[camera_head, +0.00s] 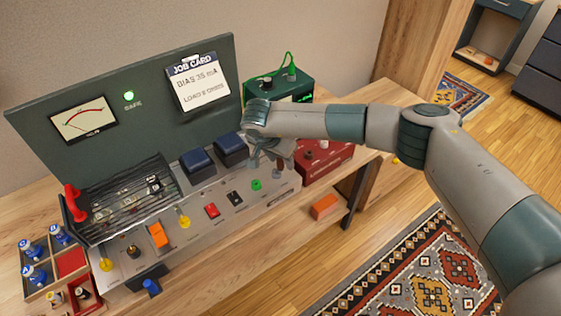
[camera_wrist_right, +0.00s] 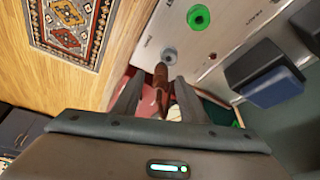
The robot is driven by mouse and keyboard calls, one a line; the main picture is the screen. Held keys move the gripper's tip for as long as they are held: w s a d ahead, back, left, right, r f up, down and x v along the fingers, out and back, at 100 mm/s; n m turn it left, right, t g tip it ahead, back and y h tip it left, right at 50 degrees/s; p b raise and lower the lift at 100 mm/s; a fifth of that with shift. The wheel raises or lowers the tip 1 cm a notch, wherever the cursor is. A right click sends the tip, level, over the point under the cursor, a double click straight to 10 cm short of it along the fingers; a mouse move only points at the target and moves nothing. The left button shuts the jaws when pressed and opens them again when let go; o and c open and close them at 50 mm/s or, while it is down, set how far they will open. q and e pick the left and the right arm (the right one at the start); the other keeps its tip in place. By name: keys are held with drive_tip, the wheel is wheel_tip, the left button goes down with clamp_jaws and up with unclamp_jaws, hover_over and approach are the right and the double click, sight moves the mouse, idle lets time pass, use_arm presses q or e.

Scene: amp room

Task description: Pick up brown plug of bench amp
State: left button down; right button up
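The bench amp (camera_head: 225,198) is a wide grey-green unit on a wooden bench. Its brown plug (camera_wrist_right: 160,76) shows in the right wrist view, beside a grey ring socket (camera_wrist_right: 169,54). In the head view the plug (camera_head: 280,167) is small, near the amp's right end, just below my right gripper (camera_head: 268,158). In the right wrist view the two fingers of my right gripper (camera_wrist_right: 160,92) stand apart, one on each side of the plug, with gaps visible. Whether the plug is seated in a socket is unclear. My left gripper is not in view.
A green ring (camera_head: 257,184) sits beside the plug on the amp's front strip. Blue-topped blocks (camera_head: 230,146) stand behind. A red box (camera_head: 322,160) is close on the right, with a dark green instrument (camera_head: 300,88) behind. A parts tray (camera_head: 40,290) lies left.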

idle(0.3)
clamp_jaws()
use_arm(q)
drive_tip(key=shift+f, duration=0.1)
use_arm(e)
drive_tip(key=shift+r, duration=0.1)
